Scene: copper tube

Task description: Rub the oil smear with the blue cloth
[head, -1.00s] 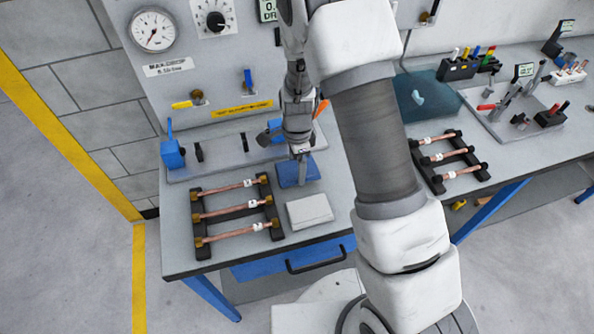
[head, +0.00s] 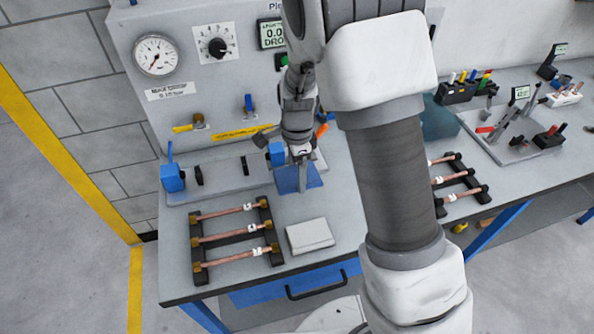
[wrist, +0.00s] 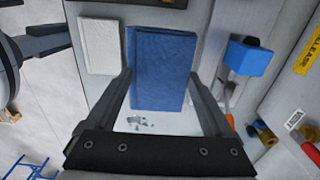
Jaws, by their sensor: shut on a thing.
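The blue cloth (head: 287,180) is held in my gripper (head: 301,176), above the bench top behind the pale folded cloth. In the wrist view the blue cloth (wrist: 160,50) spans the space between the two fingers of my gripper (wrist: 160,76), which are shut on its sides. The oil smear (wrist: 138,122) shows in the wrist view as small grey, shiny spots on the pale bench, between the cloth's lower edge and the gripper's palm. In the head view I cannot make out the smear.
The pale folded cloth (head: 310,236) lies in front, and also shows in the wrist view (wrist: 98,46). A black rack (head: 268,226) with copper tubes stands at left. A blue clamp (head: 172,177) and the gauge panel (head: 190,100) stand behind. Another rack (head: 462,180) is at right.

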